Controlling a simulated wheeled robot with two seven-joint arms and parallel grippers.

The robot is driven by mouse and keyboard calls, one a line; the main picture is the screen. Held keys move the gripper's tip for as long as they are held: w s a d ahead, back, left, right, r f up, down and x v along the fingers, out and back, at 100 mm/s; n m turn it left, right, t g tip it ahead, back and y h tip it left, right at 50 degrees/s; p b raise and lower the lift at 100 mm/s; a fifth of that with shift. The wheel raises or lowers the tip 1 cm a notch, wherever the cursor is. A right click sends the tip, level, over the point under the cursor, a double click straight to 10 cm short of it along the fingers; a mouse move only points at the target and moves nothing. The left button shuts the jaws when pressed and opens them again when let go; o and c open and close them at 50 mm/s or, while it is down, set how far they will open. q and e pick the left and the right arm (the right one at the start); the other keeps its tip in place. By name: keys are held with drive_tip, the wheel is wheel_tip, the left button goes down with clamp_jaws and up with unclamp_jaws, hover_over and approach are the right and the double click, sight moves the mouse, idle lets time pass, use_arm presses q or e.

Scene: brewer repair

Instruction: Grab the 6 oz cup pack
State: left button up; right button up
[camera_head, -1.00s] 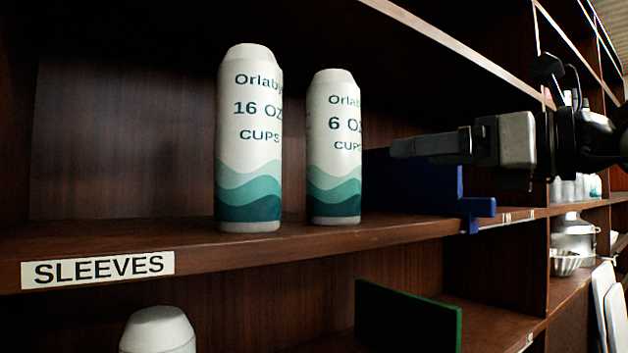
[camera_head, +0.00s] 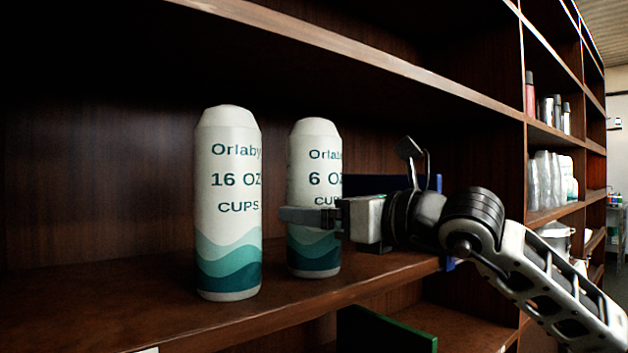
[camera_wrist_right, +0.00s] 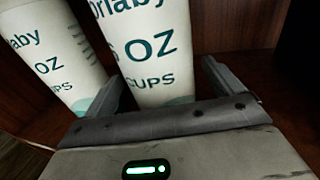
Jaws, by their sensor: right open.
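The 6 oz cup pack (camera_head: 314,165) is a white upright cylinder with teal waves, standing on the shelf. The similar, taller 16 oz cup pack (camera_head: 228,190) stands to its left. My right gripper (camera_head: 302,216) reaches in from the right at the 6 oz pack's mid-height, one finger crossing in front of its label. In the right wrist view, the 6 oz pack (camera_wrist_right: 150,50) stands between the two open fingers of the gripper (camera_wrist_right: 162,75). The left finger lies near the gap to the 16 oz pack (camera_wrist_right: 55,50). My left gripper is not in view.
The wooden shelf (camera_head: 130,308) is clear to the left of the packs. A blue divider (camera_head: 375,184) stands behind the gripper. A green divider (camera_head: 380,330) is on the shelf below. Another shelf board (camera_head: 400,75) runs overhead. Bottles and cups stand on shelves farther right.

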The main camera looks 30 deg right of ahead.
drive_tip(key=shift+r+p+x, duration=0.2)
drive_tip(key=shift+p+x, duration=0.15)
drive_tip(key=shift+x, duration=0.7)
drive_tip(key=shift+w+f, duration=0.1)
drive_tip(key=shift+f, duration=0.1)
drive_tip(key=shift+r, duration=0.1)
drive_tip(key=c, duration=1.3)
